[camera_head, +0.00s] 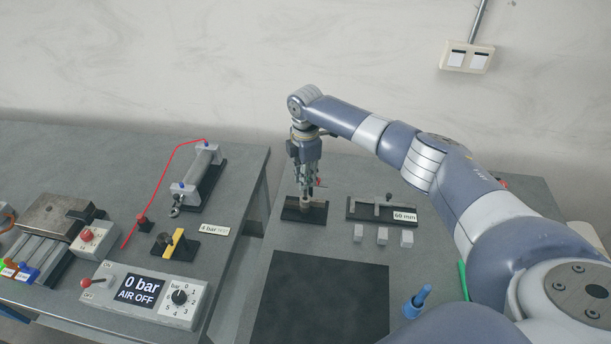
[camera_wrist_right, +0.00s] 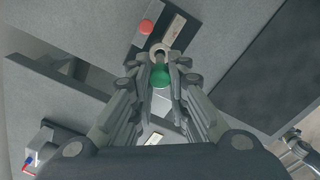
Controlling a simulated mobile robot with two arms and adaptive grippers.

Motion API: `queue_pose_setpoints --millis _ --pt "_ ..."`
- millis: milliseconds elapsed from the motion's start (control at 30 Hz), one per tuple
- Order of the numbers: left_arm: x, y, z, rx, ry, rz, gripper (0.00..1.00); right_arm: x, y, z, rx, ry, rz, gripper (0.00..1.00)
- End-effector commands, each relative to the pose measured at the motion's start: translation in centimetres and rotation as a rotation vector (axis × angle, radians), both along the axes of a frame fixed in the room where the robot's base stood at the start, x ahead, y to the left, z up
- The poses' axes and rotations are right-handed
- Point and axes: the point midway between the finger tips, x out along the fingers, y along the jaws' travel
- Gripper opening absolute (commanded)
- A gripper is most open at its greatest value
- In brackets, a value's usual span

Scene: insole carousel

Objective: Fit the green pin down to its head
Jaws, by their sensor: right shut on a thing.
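The green pin (camera_wrist_right: 161,76) shows its round green head between my right fingertips in the right wrist view. My right gripper (camera_head: 307,188) points down over a dark base (camera_head: 318,214) on the right table and is shut on the pin. A pale grey ring (camera_wrist_right: 158,50) lies just beyond the green head. The pin's shank is hidden, so I cannot tell how deep it sits. In the head view the fingers hide the pin. A red round knob (camera_wrist_right: 146,26) stands beside the ring. My left gripper is out of view.
A black mat (camera_head: 320,300) covers the front. A blue tool (camera_head: 418,300) stands right of it. The left table holds a cylinder (camera_head: 203,163) and a pressure panel (camera_head: 196,298) reading 0 bar.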

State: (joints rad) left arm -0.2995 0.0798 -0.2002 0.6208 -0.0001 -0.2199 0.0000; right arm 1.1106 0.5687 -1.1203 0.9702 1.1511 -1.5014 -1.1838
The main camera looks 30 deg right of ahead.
Motion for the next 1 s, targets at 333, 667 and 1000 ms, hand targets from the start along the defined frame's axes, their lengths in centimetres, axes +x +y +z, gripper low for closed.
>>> queue_pose_setpoints --millis 333,667,1000 --pt "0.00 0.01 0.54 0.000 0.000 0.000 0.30 -0.02 0.04 0.12 0.000 0.000 0.000 0.00" --pt "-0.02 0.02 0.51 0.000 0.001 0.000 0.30 -0.02 0.02 0.01 0.000 0.000 0.000 0.00" --pt "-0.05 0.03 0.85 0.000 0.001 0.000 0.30 -0.05 0.06 0.08 0.001 0.001 0.000 0.00"
